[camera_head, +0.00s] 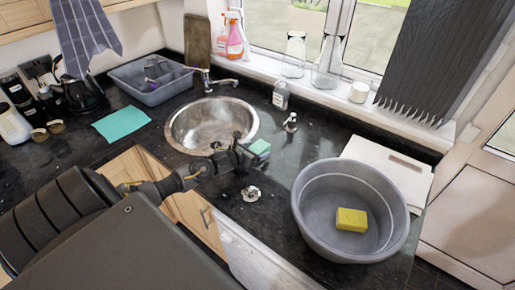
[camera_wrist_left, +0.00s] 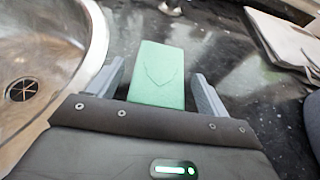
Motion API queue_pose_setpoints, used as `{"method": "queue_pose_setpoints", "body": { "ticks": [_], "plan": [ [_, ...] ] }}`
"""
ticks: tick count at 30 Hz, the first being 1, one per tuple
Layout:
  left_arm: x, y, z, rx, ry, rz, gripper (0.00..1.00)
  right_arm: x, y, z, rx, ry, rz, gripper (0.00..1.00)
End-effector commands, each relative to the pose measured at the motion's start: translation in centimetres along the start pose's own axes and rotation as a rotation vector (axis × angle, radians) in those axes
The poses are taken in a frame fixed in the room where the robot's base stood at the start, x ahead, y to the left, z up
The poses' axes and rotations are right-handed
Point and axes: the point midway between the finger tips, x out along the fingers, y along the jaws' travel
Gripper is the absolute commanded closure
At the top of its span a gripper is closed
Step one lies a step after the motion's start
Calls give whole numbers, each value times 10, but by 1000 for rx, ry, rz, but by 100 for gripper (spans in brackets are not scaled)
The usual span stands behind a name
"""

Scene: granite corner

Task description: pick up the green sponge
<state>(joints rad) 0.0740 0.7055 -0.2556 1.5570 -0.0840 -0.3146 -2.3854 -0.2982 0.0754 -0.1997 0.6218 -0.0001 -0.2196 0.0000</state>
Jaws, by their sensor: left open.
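The green sponge (camera_head: 260,147) lies on the dark granite counter just right of the round sink in the head view. In the left wrist view the sponge (camera_wrist_left: 157,75) is a pale green block with a faint line on its top, and its near end is hidden by the gripper body. My left gripper (camera_head: 248,152) is at the sponge's near side. In the left wrist view its open fingers (camera_wrist_left: 156,88) stand on either side of the sponge, with a visible gap at the right finger. My right gripper is not in view.
A metal sink (camera_head: 212,122) is left of the sponge. A grey basin (camera_head: 300,200) holding a yellow sponge (camera_head: 351,220) stands right. A soap bottle (camera_head: 281,95) and a small dispenser (camera_head: 290,122) stand behind. A teal cloth (camera_head: 121,123) lies left of the sink.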

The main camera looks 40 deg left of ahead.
Motion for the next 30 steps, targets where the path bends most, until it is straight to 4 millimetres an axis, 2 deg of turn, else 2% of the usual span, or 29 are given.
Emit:
{"method": "queue_pose_setpoints", "body": {
  "ticks": [1,7,16,27,30],
  "plan": [
    [5,1,3,-3,0,1,22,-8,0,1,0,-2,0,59],
    [25,2,0,-2,0,2,22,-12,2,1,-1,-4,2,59],
    [28,1,-1,1,-1,0,22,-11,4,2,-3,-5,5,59],
    [28,1,-1,1,0,1,69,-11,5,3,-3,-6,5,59],
    [28,2,-1,1,-1,1,69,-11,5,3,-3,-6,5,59]
  ]
}}
